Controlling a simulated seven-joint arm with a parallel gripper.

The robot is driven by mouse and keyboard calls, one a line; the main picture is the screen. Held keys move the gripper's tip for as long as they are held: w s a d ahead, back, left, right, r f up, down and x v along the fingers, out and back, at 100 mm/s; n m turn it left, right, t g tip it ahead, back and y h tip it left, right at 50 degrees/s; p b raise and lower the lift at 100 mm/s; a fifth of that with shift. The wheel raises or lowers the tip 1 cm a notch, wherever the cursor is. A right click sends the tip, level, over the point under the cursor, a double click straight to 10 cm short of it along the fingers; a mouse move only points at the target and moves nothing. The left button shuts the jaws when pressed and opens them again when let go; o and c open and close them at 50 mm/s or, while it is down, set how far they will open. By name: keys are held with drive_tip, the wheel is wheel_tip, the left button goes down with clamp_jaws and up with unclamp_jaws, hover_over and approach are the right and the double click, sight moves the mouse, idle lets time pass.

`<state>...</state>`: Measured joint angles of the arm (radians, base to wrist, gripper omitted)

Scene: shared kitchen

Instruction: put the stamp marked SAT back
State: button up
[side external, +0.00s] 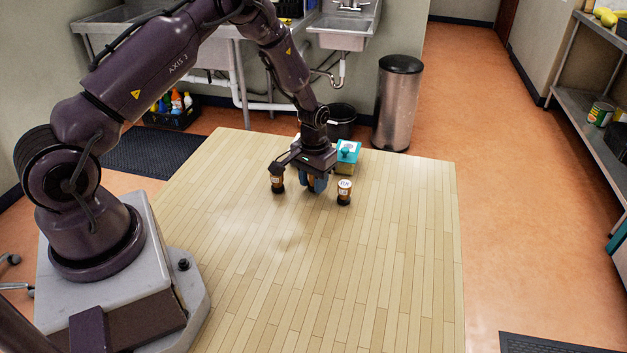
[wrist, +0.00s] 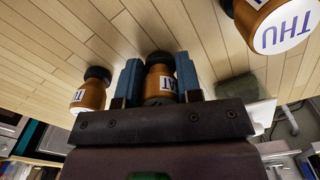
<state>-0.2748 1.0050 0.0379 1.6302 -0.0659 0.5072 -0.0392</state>
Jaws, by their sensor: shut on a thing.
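My gripper (side external: 316,184) is low over the wooden table, its blue fingers pointing down. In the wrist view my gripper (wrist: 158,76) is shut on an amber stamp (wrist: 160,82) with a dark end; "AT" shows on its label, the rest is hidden. In the side view that stamp is mostly hidden by the fingers. A second amber stamp (side external: 277,184) stands to the left of my gripper, its marking unreadable. A third stamp (side external: 344,191) stands to the right. In the wrist view a stamp marked THU (wrist: 283,28) is at the upper right.
A teal-topped box with a white label (side external: 347,157) is just behind my gripper, to the right. The wooden table (side external: 330,285) is bare in front and to the right. A metal trash bin (side external: 398,105) and sinks stand beyond its far edge.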

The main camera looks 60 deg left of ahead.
drive_tip(key=shift+f, duration=0.2)
drive_tip(key=o, duration=0.5)
drive_tip(key=shift+f, duration=0.1)
drive_tip(key=o, duration=0.4)
drive_tip(key=shift+o, duration=0.2)
